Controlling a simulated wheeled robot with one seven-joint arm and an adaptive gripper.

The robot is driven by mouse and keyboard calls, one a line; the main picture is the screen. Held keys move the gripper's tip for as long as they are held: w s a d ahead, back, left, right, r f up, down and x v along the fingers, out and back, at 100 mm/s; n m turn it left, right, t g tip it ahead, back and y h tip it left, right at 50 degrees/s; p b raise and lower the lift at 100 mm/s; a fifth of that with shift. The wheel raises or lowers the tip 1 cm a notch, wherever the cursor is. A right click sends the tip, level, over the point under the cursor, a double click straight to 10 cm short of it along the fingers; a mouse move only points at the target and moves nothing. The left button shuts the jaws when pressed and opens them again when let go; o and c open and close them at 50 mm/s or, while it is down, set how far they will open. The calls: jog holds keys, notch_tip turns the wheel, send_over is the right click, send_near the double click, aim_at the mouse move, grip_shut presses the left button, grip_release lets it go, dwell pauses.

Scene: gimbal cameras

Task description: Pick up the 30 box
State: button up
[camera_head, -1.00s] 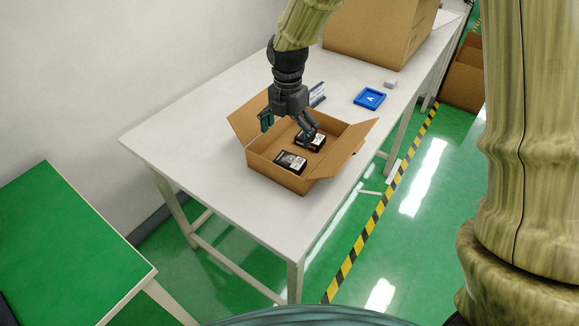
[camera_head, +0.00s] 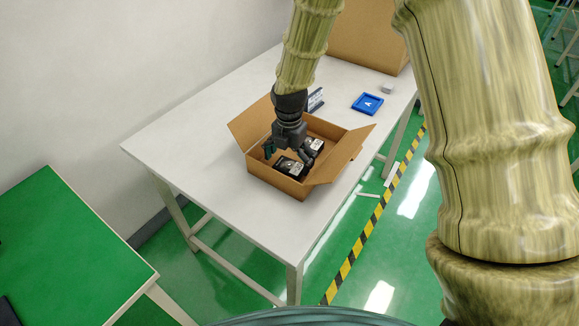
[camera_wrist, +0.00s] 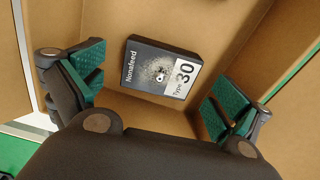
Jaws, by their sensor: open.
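The 30 box (camera_wrist: 162,69) is a small black box with a white label end reading "Type 30" and the name "Nonafeed". It lies flat inside an open cardboard carton (camera_head: 318,187). My gripper (camera_wrist: 155,88) is open, with green-padded fingers on either side of the box in the wrist view and not visibly touching it. In the head view my gripper (camera_head: 288,155) reaches down into the carton, above the nearer black box (camera_head: 290,167), which appears to be the 30 box.
The carton's flaps stand open around my gripper. The table's left and front are clear.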

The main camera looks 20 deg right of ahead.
jog(key=shift+f, duration=0.85)
jog(key=shift+c, duration=0.4)
jog(key=c, duration=1.1)
